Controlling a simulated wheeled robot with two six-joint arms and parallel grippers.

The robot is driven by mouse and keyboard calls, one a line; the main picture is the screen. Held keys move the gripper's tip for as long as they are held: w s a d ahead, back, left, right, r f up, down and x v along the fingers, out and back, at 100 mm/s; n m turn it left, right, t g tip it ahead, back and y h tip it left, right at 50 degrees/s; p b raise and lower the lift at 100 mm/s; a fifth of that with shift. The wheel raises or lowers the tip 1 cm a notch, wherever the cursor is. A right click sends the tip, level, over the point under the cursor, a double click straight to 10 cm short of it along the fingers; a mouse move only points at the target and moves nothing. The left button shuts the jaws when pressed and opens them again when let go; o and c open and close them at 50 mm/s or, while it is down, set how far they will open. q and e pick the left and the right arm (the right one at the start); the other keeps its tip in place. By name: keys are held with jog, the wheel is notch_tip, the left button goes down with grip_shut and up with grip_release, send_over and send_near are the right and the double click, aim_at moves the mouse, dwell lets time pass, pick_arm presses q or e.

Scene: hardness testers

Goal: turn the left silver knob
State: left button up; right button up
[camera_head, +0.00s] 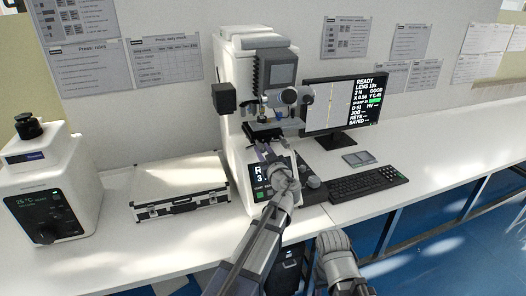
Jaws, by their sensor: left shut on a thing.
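The hardness tester (232,85) is a tall white machine with a grey head and a stage under its lenses. My left gripper (266,150) is at the front of the tester, just below the stage (265,130). It is shut on the left silver knob, which is small and mostly hidden by the fingers and wrist. My left arm reaches up to it from the bottom middle and covers part of the tester's front panel. Part of my right arm shows at the bottom, right of the left arm; its gripper fingers are not visible.
A monitor (345,104) and keyboard (369,183) stand right of the tester. A silver case (180,190) lies to its left, and a white machine with a black knob (50,185) stands at the far left. The white bench (450,140) is clear at the right.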

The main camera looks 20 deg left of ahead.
pick_arm(q)
grip_shut()
jog(key=m, duration=0.6)
jog(key=shift+m, duration=0.3)
jog(key=m, duration=0.4)
jog(key=shift+m, duration=0.3)
jog(key=m, duration=0.9)
jog(key=shift+f+m, duration=0.1)
jog(key=shift+m, duration=2.5)
